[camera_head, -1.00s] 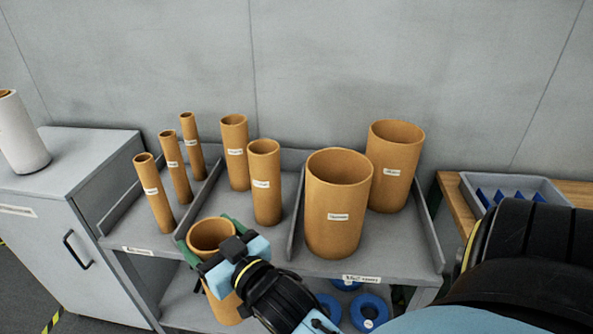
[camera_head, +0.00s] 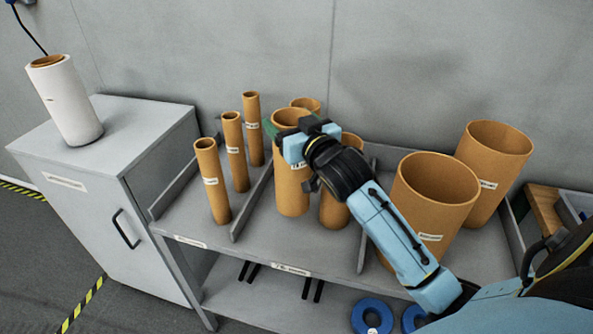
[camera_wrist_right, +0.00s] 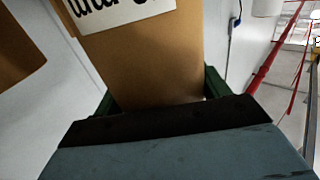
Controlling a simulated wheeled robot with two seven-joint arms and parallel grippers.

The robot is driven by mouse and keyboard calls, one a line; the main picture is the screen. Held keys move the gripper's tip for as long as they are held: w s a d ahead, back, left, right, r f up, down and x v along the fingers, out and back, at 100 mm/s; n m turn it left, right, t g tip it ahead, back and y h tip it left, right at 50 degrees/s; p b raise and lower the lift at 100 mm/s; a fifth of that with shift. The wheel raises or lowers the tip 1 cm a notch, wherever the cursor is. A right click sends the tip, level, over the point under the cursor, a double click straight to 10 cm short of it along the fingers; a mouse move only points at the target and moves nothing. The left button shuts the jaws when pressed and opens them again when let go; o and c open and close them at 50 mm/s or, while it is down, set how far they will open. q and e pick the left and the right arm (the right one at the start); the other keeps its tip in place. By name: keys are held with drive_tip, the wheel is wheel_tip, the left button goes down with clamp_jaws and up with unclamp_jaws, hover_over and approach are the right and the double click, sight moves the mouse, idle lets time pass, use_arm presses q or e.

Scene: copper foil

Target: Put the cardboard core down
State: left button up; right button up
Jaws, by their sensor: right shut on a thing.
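The cardboard core (camera_head: 291,190) is a brown, medium-wide open tube with a white label, upright in the middle bay of the rack shelf (camera_head: 258,237). My right gripper (camera_head: 293,130) is shut on its upper part, green fingers at its sides. Whether its base touches the shelf I cannot tell. In the right wrist view the held core (camera_wrist_right: 145,70) fills the space between the fingers, its label partly cut off. Two similar cores share the bay: one behind (camera_head: 306,103), mostly hidden, and one to the right (camera_head: 334,212), partly covered by my arm. My left gripper is not in view.
Three thin cores (camera_head: 232,150) stand in the left bay, beyond a low divider (camera_head: 252,203). Two wide cores (camera_head: 436,185) stand in the right bay. A grey cabinet (camera_head: 100,160) with a white roll (camera_head: 68,105) is at left. Blue rings (camera_head: 372,316) lie below.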

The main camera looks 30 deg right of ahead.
wheel_tip(320, 180, down, 7)
drive_tip(key=b, duration=0.1)
drive_tip(key=shift+s+f, duration=0.15)
drive_tip(key=o, duration=0.8)
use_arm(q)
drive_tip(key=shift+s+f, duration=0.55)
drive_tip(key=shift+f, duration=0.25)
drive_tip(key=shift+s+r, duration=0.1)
use_arm(e)
drive_tip(key=s, duration=0.8)
drive_tip(key=s+a, duration=0.1)
drive_tip(key=s, duration=0.3)
